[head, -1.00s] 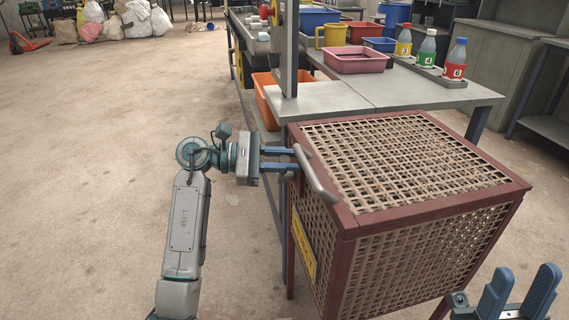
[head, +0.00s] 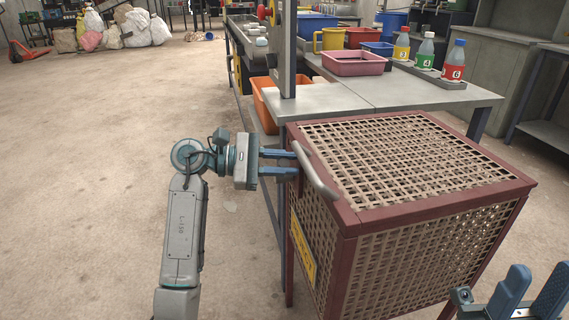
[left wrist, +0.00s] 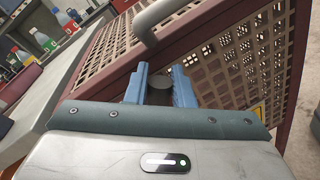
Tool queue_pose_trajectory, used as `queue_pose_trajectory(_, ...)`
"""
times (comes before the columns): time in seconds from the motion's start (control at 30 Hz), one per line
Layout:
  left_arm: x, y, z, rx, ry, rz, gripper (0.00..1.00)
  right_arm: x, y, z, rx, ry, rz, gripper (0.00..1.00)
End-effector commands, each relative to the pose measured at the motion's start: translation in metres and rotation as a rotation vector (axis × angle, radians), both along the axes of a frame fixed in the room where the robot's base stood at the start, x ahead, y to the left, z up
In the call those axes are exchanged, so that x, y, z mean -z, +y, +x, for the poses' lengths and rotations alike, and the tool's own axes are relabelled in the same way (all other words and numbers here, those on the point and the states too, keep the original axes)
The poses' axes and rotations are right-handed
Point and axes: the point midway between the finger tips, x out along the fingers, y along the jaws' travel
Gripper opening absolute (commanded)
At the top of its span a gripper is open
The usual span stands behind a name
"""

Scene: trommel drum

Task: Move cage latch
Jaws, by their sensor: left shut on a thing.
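The cage (head: 345,222) is a box with a dark red frame and tan lattice sides and top; it also shows in the left wrist view (left wrist: 120,48). A grey bar handle (head: 316,172) runs along its upper left edge and shows in the left wrist view (left wrist: 148,22). My left gripper (head: 294,163) reaches the cage's left side near the handle's far end. In the left wrist view its fingers (left wrist: 160,84) are shut on a small dark grey round part, apparently the cage latch (left wrist: 160,92). The latch is hidden in the head view. My right gripper (head: 530,296) is open and empty at lower right.
A grey bench (head: 420,92) stands behind the cage, with a pink tray (head: 355,68) and numbered bottles (head: 427,50) on it. The floor (head: 90,190) on the left is clear.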

Motion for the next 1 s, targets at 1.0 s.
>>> queue_pose_trajectory(1.0,-0.009,0.087,-0.013,-0.003,0.002,0.003,0.41,0.000,0.001,0.001,-0.003,0.028,-0.017,0.36)
